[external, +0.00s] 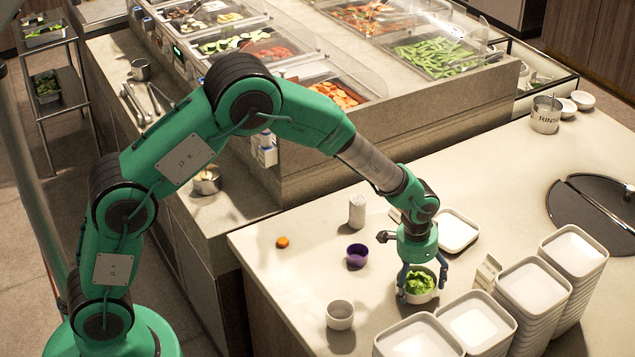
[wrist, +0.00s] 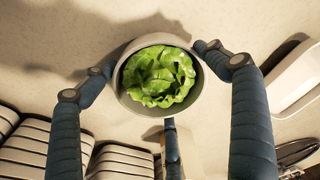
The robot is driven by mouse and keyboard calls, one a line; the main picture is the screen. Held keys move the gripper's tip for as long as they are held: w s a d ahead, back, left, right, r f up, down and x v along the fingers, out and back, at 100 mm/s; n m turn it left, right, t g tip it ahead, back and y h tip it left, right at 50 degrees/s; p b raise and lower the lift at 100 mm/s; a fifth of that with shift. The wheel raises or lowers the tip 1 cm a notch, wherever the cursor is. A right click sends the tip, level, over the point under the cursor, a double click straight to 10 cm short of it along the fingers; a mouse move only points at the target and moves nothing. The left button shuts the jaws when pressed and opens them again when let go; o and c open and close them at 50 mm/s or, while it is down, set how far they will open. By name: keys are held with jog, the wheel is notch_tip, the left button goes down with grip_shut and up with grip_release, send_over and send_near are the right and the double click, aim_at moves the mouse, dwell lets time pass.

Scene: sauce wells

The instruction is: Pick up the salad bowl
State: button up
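The salad bowl (external: 407,297) is a small round pale bowl holding green lettuce. It is upright near the front of the counter, and the wrist view shows it from above (wrist: 125,98). My gripper (external: 421,278) points down over the bowl with its fingers spread around it. In the wrist view the blue fingers of my gripper (wrist: 153,60) stand at the left and right of the rim, with a third finger below. The left fingertip looks slightly apart from the rim; the right one is very close, and contact is unclear. The fingers partly hide the bowl's sides in the external view.
Stacks of square white dishes (external: 477,322) stand close in front and to the right. An empty bowl (external: 340,316) is at the left, with a purple cup (external: 357,256) and a pale shaker (external: 357,211) behind. A square plate (external: 457,232) lies behind my gripper. The counter's left part is mostly clear.

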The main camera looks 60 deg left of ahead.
aim_at(417, 284)
jog(key=shift+c, duration=1.4)
jog(key=shift+r, duration=0.1)
notch_tip(417, 284, up, 10)
jog(key=p, duration=0.2)
